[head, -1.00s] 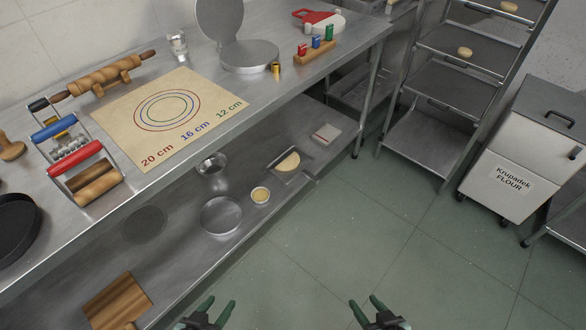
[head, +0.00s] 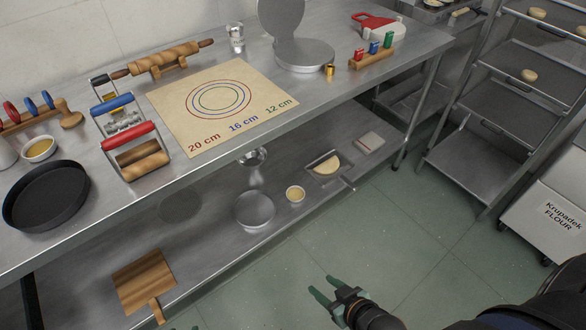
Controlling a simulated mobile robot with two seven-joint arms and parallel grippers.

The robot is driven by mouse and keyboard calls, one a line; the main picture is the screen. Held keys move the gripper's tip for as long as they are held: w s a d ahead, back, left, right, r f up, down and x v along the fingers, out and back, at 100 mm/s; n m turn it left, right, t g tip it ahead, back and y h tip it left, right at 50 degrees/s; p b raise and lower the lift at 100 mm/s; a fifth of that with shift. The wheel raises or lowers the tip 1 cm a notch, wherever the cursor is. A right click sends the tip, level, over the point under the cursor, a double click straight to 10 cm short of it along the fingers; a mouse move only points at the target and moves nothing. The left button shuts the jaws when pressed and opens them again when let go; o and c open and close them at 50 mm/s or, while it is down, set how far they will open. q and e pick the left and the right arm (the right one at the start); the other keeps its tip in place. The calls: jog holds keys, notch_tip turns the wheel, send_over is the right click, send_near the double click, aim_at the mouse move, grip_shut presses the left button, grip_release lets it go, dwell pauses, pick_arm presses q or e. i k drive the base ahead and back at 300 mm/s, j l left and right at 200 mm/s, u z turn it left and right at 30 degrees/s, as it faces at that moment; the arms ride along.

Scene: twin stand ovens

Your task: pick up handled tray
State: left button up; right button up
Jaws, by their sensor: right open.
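A small dark tray (head: 313,161) lies on the lower shelf under the steel table, with a pale half-round piece in it. A short handle-like bar shows at its front right. Dark trays with front handles also sit in the rack, such as this one (head: 497,112); I cannot tell which tray the task means. My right gripper (head: 322,287) is open and empty over the floor, in front of the shelf and apart from every tray. Only what look like the fingertips of my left gripper (head: 182,328) show at the bottom edge.
The steel table (head: 330,100) holds a marked mat (head: 175,110), rolling pins, a round black pan (head: 45,195) and a hinged press. The lower shelf holds a wooden board (head: 144,280) and bowls. A flour bin (head: 550,215) stands at right. The floor between is clear.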

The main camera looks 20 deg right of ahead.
aim_at(345, 165)
jog(key=i+l+u, duration=0.1)
jog(key=l+u, duration=1)
jog(key=l, duration=0.15)
jog(key=l+u, duration=0.25)
jog(key=l, duration=0.15)
jog(key=k+l+u, duration=0.1)
jog(key=l, duration=0.25)
jog(key=k+l, duration=0.1)
jog(key=l, duration=0.3)
jog(key=l+u, duration=0.15)
jog(key=l, duration=0.2)
jog(key=k+l, duration=0.2)
jog(key=l, duration=0.15)
jog(key=k+l+u, duration=0.15)
jog(key=l, duration=0.2)
jog(key=i, duration=0.05)
